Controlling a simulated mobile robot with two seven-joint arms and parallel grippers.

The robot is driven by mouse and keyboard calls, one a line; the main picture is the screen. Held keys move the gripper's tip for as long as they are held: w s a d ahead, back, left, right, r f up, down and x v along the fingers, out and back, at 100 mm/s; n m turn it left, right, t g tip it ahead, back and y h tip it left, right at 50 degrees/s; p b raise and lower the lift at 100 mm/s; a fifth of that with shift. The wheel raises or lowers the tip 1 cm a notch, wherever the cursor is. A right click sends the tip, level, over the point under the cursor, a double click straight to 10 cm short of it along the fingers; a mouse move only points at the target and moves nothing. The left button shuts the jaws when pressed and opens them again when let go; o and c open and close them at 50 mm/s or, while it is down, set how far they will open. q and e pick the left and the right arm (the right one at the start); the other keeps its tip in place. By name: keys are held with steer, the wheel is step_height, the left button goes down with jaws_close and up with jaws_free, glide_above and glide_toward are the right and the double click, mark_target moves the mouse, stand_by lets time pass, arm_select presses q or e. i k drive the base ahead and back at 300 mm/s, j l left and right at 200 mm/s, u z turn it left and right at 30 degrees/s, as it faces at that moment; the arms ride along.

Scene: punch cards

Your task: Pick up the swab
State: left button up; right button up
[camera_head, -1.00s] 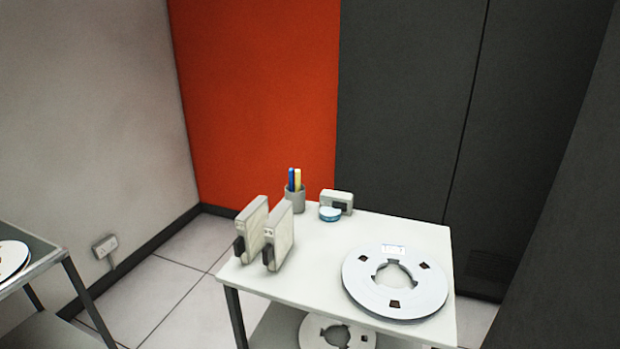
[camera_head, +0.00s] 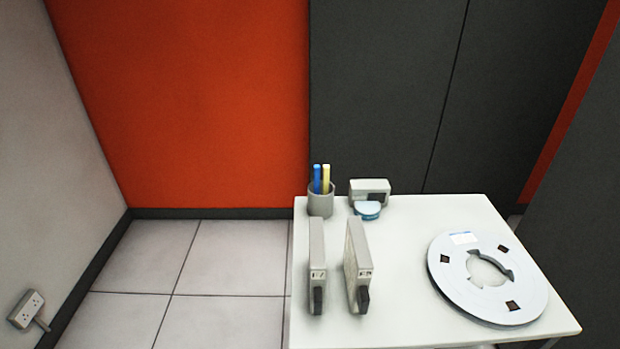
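I see nothing that I can clearly identify as a swab. A grey cup (camera_head: 320,204) stands at the back left corner of the white table (camera_head: 410,300). It holds a blue stick (camera_head: 317,179) and a yellow stick (camera_head: 326,179), upright; I cannot tell whether either is the swab. A small round blue-and-white tin (camera_head: 367,210) lies right of the cup, in front of a small grey box-shaped device (camera_head: 370,189). Neither of my grippers is in view.
Two upright grey cases (camera_head: 317,262) (camera_head: 357,262) stand on the table's left part. A large white tape reel (camera_head: 450,270) lies flat at the right. Tiled floor (camera_head: 220,310) is open to the left. Dark panels (camera_head: 390,90) and an orange panel (camera_head: 190,100) stand behind.

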mark_target(327, 168)
steer(key=i+j+z, duration=0.3)
steer(key=j, duration=0.35)
steer(key=i+j+z, duration=0.1)
steer(key=i+j, duration=0.15)
steer(key=j, duration=0.15)
steer(key=i+j+z, duration=0.15)
steer(key=j, duration=0.2)
steer(key=i+j+z, duration=0.15)
steer(key=j, duration=0.25)
steer(key=j+z, duration=0.15)
steer(key=j, duration=0.25)
steer(key=i, duration=0.05)
